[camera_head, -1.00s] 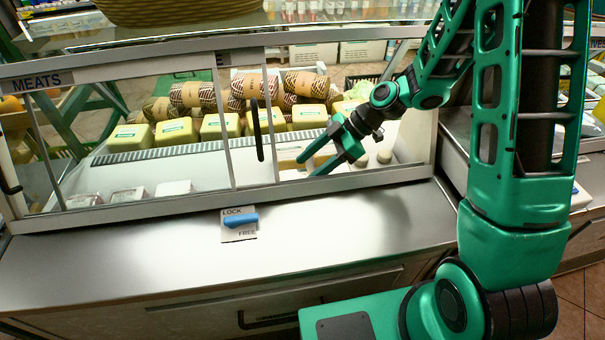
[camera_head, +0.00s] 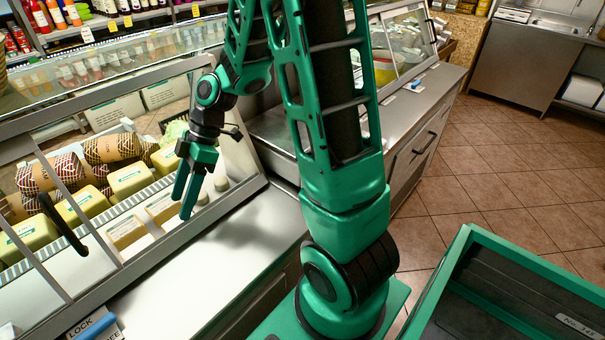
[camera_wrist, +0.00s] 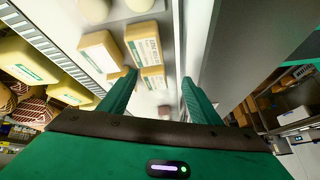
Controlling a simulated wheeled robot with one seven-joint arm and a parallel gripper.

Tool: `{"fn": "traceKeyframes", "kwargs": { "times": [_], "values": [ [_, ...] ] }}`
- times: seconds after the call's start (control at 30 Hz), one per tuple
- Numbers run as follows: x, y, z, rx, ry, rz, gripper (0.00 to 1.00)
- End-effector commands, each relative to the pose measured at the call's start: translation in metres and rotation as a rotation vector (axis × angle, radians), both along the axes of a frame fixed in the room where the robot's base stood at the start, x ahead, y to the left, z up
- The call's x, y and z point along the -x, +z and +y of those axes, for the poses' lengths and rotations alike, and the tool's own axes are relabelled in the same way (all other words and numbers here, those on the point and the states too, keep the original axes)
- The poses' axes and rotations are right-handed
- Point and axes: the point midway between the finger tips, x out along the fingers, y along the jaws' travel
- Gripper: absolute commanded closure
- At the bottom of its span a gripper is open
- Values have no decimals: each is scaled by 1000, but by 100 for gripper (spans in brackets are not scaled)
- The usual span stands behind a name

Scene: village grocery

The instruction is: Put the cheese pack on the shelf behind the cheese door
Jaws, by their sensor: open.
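In the head view my gripper (camera_head: 187,190) is open and empty, fingers pointing down, at the right end of the glass case's opening. Small labelled cheese packs, one nearer (camera_head: 126,230) and one farther (camera_head: 160,207), lie on the case's white floor left of the fingers. The wrist view shows pale yellow packs with white labels (camera_wrist: 100,52) (camera_wrist: 143,42) left of and between my open fingers (camera_wrist: 157,92); none is held. Bigger yellow blocks (camera_head: 82,205) stand on the raised shelf behind. A dark door handle (camera_head: 62,222) shows at the left; the door's sign is not readable.
A metal counter ledge (camera_head: 215,250) runs before the case. A lock plate (camera_head: 97,328) sits at its lower left. Several round white-topped things (camera_head: 221,183) stand at the case's right end. A green-rimmed tray (camera_head: 440,285) is at lower right. Tiled floor (camera_head: 480,170) lies open to the right.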

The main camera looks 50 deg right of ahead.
Motion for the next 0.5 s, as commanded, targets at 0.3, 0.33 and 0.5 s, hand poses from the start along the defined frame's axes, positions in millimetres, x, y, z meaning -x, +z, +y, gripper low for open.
{"fn": "traceKeyframes", "kwargs": {
  "times": [0.3,0.33,0.5],
  "values": [
    [71,35,-88,272,-607,252,42],
    [80,39,-96,291,-671,275,42],
    [132,57,-134,369,-1050,386,42]
  ]
}}
